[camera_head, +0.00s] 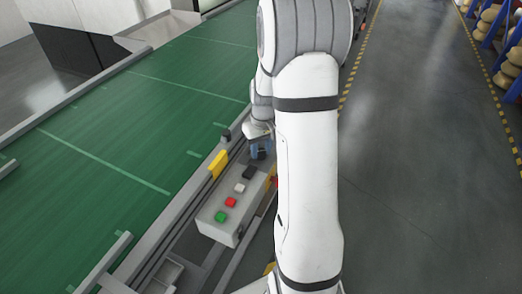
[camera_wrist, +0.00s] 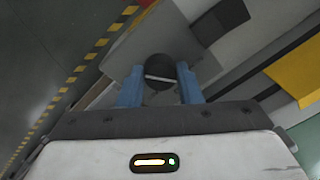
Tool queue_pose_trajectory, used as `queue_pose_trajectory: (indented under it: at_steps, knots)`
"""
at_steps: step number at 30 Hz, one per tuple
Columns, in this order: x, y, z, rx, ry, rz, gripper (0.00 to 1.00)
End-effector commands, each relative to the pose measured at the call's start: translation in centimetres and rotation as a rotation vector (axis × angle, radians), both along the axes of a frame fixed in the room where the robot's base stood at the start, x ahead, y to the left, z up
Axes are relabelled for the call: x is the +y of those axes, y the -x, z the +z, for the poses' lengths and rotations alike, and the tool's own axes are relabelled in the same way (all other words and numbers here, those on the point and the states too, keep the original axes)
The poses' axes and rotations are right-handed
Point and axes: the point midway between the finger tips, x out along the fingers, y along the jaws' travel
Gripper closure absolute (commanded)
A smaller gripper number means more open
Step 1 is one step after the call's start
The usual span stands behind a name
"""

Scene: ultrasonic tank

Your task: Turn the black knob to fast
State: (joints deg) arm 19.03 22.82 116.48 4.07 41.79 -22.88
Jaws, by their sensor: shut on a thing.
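The black knob (camera_wrist: 160,67) shows in the wrist view between the two blue fingers of my gripper (camera_wrist: 160,86). It is round, with a pale pointer line running across it, nearly level in that view and slightly tilted. My gripper is shut on the knob. The knob sits on a pale control box (camera_head: 217,223), which lies beside the conveyor in the head view. In the head view, my gripper (camera_head: 259,153) is over the far end of the box, and my arm hides part of that area. I cannot read any speed marking.
The box also carries a green button (camera_head: 221,216), a red button (camera_head: 230,202), a white button (camera_head: 240,188) and a black rectangular part (camera_head: 248,172). A yellow part (camera_head: 218,163) stands at the conveyor's edge. A green conveyor belt (camera_head: 130,110) lies left; open floor (camera_head: 420,150) lies right.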

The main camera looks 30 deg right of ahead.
Motion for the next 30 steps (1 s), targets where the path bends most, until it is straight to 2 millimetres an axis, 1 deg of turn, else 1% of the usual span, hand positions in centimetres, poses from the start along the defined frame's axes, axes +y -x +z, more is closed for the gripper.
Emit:
queue_pose_trajectory:
  at_steps: [30]
  knots:
    - [0.15, -0.02, 0.04, -0.004, 0.001, -0.964, 0.91]
